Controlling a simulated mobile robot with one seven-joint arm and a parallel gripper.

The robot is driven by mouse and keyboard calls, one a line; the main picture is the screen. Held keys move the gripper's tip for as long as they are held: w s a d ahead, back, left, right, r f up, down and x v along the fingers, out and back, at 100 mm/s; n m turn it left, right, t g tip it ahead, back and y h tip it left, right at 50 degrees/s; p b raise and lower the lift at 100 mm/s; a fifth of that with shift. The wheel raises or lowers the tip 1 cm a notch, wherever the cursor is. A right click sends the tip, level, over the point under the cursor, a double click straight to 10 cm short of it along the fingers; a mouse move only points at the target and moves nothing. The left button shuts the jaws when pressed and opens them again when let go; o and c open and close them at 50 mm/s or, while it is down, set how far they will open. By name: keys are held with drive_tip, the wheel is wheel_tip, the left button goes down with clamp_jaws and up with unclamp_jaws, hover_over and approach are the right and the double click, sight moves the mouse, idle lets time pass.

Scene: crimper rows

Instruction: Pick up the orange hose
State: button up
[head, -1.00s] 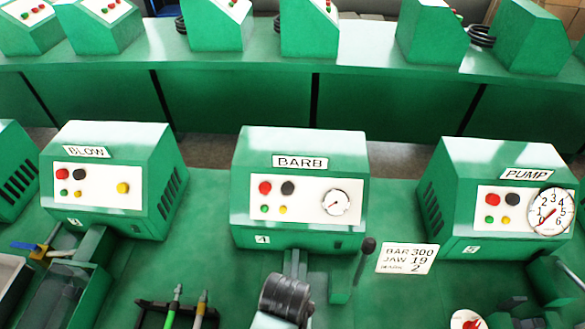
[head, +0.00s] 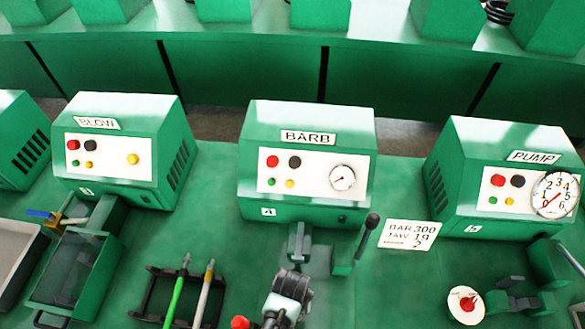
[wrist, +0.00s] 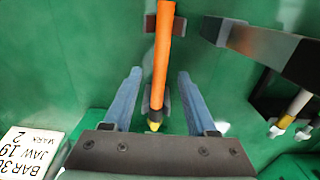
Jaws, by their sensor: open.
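The orange hose (wrist: 163,50) shows in the wrist view, running down from the top edge to a yellow tip (wrist: 154,125). It passes dark reddish and grey support blocks. My gripper (wrist: 158,82) is open, with one blue-grey finger on each side of the hose's end; a gap shows on both sides. Whether the fingers are level with the hose in height I cannot tell. In the head view I cannot make out the orange hose.
The BARB machine (head: 307,140) stands between the BLOW (head: 115,140) and PUMP (head: 505,165) machines. A dark rack (head: 150,288) holds a green hose (head: 176,292) and a grey hose (head: 203,292). A lever (head: 366,235) and a BAR 300 sign (head: 408,235) are right of centre.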

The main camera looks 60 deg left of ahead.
drive_tip(key=shift+f, duration=0.35)
clamp_jaws()
drive_tip(key=shift+r, duration=0.1)
idle(0.3)
